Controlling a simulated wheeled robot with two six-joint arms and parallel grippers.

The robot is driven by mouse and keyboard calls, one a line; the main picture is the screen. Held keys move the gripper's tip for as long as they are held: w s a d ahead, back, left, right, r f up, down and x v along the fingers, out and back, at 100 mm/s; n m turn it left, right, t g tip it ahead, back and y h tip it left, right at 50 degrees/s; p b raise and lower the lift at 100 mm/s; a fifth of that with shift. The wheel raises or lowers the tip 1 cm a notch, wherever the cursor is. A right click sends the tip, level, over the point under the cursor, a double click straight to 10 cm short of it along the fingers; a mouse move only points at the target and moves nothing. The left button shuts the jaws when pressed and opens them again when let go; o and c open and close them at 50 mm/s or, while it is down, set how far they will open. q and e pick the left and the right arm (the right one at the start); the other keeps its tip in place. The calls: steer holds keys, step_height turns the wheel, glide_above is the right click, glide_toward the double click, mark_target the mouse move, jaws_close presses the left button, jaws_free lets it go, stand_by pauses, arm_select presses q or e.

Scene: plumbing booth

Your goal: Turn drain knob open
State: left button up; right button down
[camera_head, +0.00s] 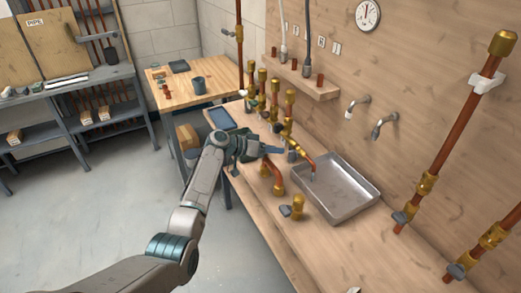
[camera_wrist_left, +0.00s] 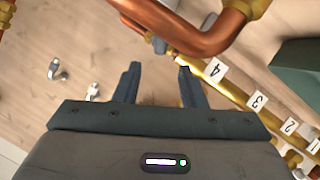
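My left gripper (camera_head: 275,149) reaches over the bench beside the brass and copper pipework. In the left wrist view its two fingers (camera_wrist_left: 160,76) are apart with nothing held between them. A small grey-blue knob (camera_wrist_left: 160,45) shows just past the fingertips, below a copper pipe bend (camera_wrist_left: 195,35); the fingers look apart from it. A brass fitting (camera_head: 298,207) with a grey knob (camera_head: 285,210) stands nearer on the bench. I cannot tell which knob is the drain knob, or how far it is turned. My right gripper is not in view.
A metal tray (camera_head: 345,212) lies right of the pipework. A brass manifold with number tags (camera_wrist_left: 256,101) runs close on the right in the left wrist view. Two wall taps (camera_head: 383,124) and tall copper pipes (camera_head: 458,120) are at the right. The front bench strip is mostly clear.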

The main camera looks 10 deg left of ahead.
arm_select(q)
steer(key=shift+b+v, duration=0.45)
steer(key=shift+v, duration=2.15)
